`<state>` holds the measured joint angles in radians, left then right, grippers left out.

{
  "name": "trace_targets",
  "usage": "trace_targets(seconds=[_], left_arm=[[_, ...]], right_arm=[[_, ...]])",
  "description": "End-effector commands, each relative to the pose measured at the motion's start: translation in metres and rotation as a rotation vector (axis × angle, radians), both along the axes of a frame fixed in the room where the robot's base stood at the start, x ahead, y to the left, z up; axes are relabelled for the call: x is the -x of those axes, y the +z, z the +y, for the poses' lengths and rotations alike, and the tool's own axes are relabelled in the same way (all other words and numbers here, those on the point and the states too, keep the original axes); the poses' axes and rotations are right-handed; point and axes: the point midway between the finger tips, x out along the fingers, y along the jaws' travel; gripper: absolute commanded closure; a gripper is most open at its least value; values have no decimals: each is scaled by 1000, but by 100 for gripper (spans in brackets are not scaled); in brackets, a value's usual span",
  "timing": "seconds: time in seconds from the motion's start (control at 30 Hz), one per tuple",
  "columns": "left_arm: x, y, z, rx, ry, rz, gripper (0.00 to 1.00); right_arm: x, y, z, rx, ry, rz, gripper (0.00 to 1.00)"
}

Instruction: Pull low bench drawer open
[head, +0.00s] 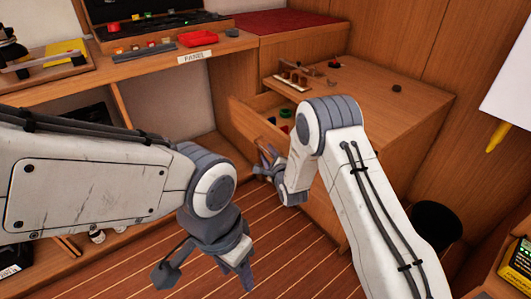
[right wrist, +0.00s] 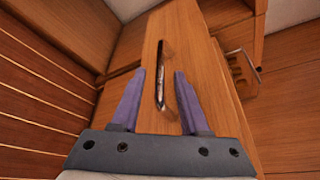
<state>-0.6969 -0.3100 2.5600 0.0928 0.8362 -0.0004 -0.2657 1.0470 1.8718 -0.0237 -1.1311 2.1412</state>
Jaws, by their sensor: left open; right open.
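The low bench (head: 385,100) stands at the right in the head view. Its wooden drawer (head: 252,119) sticks out from the left side, open, with small green and dark items showing inside. My right gripper (head: 265,163) is open at the drawer front. My left gripper (head: 207,275) is open and empty over the striped floor, apart from the drawer.
A wooden counter (head: 190,65) with a label, a red tray (head: 197,39) and an open dark case runs along the back. A small rack and loose pieces lie on the bench top. A black bin (head: 437,220) stands at the lower right. The striped floor (head: 290,245) is clear.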

Motion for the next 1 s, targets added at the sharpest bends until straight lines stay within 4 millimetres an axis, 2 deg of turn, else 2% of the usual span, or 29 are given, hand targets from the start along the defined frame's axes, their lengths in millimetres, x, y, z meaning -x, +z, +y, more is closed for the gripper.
trace_targets(seconds=[0.1,0.23,0.57,0.7,1.0], left_arm=[[0,-5,0,0,0,0,50],[0,-7,0,0,0,0,50],[0,-7,0,0,0,0,50],[0,-7,0,0,0,0,50],[0,-7,0,0,0,0,50]], right_arm=[[-16,-5,5,0,0,0,55],[-26,-6,8,1,0,0,55],[-29,-6,9,1,1,1,55],[-29,-6,9,1,1,1,100],[-28,-6,9,1,1,1,100]])
